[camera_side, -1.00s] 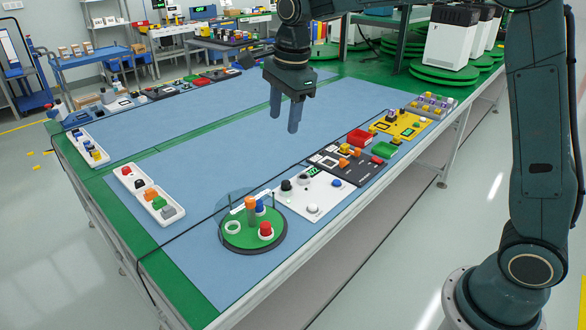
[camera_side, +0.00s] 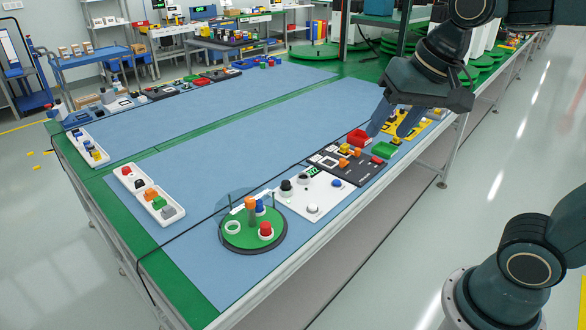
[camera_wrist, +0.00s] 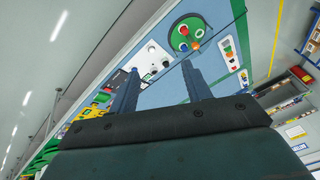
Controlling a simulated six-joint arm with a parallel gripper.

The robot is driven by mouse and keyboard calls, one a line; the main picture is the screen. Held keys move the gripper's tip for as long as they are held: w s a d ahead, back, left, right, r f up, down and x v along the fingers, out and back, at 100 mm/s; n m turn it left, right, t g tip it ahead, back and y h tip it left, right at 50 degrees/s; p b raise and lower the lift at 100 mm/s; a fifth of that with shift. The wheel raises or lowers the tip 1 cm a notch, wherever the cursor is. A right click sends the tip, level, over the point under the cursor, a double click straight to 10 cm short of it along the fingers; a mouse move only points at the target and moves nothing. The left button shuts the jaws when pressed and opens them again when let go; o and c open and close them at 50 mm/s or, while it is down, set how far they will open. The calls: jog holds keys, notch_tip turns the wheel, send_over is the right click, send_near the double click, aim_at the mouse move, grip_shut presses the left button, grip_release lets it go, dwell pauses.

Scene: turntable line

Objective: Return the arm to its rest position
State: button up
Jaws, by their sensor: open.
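My gripper (camera_side: 397,122) is open and empty in the side view. It hangs in the air over the right end of the work table, in front of the red and green trays and the yellow board as seen from this camera. Its two fingers point down and are spread apart. In the wrist view my gripper (camera_wrist: 160,92) shows two separate blue-grey fingers with nothing between them but the distant table. The arm's upper part runs out of the side view at the top right.
The green round turntable (camera_side: 245,238) with coloured parts stands at the table's near corner. Beside it are a white panel (camera_side: 325,197), a black board (camera_side: 365,172) and a yellow board (camera_side: 420,128). White trays (camera_side: 155,205) lie at the left. The blue mat's (camera_side: 220,160) middle is clear.

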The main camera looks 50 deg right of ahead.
jog(key=s+f+n+t, duration=0.1)
jog(key=s+f+n, duration=0.2)
jog(key=s+n, duration=0.2)
jog(key=s, duration=0.2)
jog(key=shift+s+d+f+n, duration=0.25)
jog(key=shift+s+f+n, duration=0.05)
jog(key=shift+n, duration=0.1)
dwell(0.6)
